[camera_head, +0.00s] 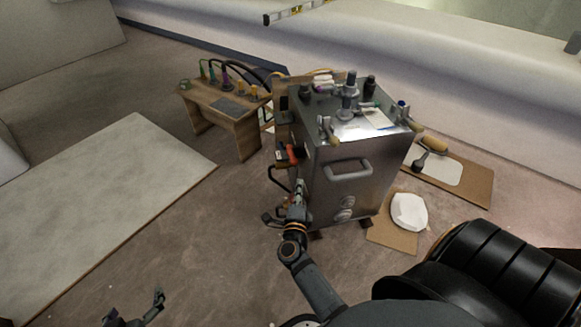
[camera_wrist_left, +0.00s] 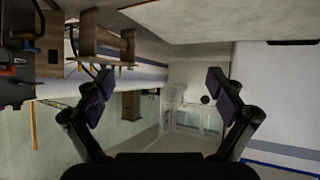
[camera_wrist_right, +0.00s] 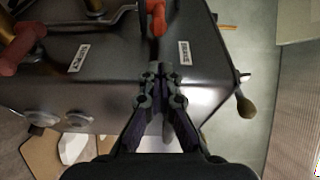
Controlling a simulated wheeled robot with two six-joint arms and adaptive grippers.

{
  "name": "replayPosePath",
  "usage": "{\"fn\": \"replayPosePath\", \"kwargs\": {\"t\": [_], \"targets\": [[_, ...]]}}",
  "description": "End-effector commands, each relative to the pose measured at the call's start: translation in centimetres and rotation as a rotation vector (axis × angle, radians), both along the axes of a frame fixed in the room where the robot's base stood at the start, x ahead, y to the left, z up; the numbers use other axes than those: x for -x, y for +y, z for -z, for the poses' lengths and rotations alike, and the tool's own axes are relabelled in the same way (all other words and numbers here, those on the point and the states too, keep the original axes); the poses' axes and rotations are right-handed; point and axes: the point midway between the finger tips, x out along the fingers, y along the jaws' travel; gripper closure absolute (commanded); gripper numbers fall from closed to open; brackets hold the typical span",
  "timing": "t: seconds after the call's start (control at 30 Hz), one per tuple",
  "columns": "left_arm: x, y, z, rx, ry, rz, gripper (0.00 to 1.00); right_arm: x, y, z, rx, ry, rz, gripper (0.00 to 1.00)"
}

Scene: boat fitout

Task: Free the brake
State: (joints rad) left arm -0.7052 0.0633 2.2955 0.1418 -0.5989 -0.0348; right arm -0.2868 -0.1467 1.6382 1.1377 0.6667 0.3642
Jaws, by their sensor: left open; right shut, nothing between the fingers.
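A grey metal cabinet (camera_head: 350,170) stands mid-scene. On its left side is a red-handled lever (camera_head: 290,153). The right wrist view shows a red handle (camera_wrist_right: 156,16) beyond the fingertips and another red grip (camera_wrist_right: 22,48) at upper left, with two small white labels (camera_wrist_right: 185,52) on the panel. Which lever is the brake I cannot tell; the label text is too small. My right gripper (camera_head: 298,190) is shut and empty, close to the cabinet's left side; it also shows in the right wrist view (camera_wrist_right: 161,82). My left gripper (camera_head: 136,307) is open and empty, low at left, away from the cabinet.
A wooden bench (camera_head: 232,112) with cables and connectors stands behind the cabinet to the left. Tools stand on the cabinet top. A white bag-like item (camera_head: 409,211) and a roller (camera_head: 434,146) lie on boards at right. A large pale panel (camera_head: 110,210) lies on the floor at left.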

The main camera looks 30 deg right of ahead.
Motion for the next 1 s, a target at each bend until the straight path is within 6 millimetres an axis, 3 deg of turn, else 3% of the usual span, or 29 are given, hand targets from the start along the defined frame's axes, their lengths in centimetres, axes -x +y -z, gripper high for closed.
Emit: {"fn": "replayPosePath", "kwargs": {"t": [0.13, 0.27, 0.6, 1.0], "targets": [[-0.5, 0.1, -0.6, -0.002, -0.032, -0.002, 0.06, -0.5, -0.3, 0.0, 0.001, -0.002, -0.002, 1.0], [-1.9, 0.2, -2.5, -0.005, -0.12, -0.007, 0.06, -1.7, -1.2, 0.0, 0.003, -0.001, -0.003, 1.0], [-5.0, 0.5, -9.2, -0.011, -0.406, -0.02, 0.06, -4.9, -3.6, 0.1, 0.004, 0.0, -0.003, 1.0], [-6.2, 0.7, -17.0, -0.017, -0.715, -0.029, 0.06, -7.5, -5.6, 0.1, 0.003, 0.001, -0.003, 1.0]]}}
